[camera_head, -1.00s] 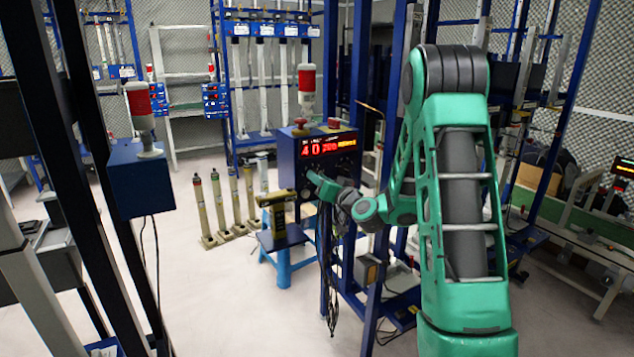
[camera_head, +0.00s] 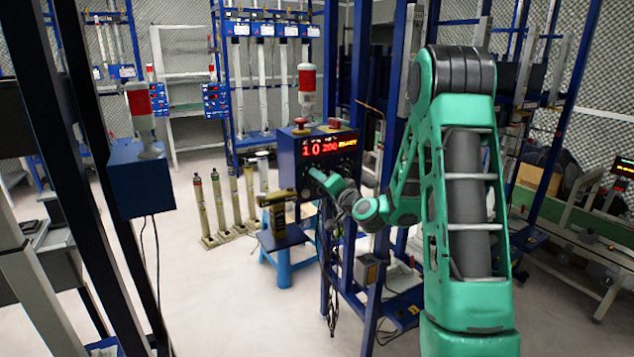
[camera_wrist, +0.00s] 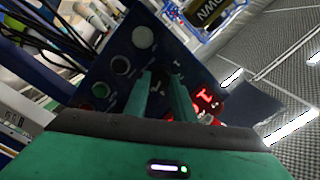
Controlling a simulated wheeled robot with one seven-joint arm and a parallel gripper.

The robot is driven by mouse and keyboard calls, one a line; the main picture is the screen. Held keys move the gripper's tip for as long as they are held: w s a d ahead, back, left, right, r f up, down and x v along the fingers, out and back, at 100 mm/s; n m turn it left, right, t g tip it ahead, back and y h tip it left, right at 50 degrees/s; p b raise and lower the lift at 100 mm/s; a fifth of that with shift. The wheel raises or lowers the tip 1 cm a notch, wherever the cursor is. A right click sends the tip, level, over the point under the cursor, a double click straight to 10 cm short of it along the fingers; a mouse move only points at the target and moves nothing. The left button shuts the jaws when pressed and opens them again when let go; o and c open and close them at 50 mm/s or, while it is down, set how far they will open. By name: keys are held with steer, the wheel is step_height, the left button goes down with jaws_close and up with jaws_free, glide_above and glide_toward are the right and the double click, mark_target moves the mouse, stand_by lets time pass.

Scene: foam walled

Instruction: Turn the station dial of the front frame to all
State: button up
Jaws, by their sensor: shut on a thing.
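The front frame's blue control box (camera_head: 287,165) stands left of my arm in the head view. Its red display (camera_head: 322,147) shows what looks like 10 and 200. My gripper (camera_head: 313,174) is at the box's front face, below the display. In the wrist view the dark panel (camera_wrist: 98,68) fills the middle, with round knobs and buttons on it. There my gripper's two fingers (camera_wrist: 161,80) are close together against the panel, shut on the station dial. The dial is mostly hidden between them, so its pointer and marks cannot be read.
A red-and-white signal lamp (camera_head: 306,84) and red buttons top the box. Blue posts stand close beside my arm. A blue stool (camera_head: 283,262) stands below the box. Another lamp box (camera_head: 141,180) is on the left frame.

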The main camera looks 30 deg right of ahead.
steer(key=shift+m, duration=0.8)
steer(key=shift+f, duration=0.1)
steer(key=o, duration=1.1)
steer(key=shift+c, duration=0.2)
steer(key=s, duration=1)
steer(key=shift+s, duration=0.35)
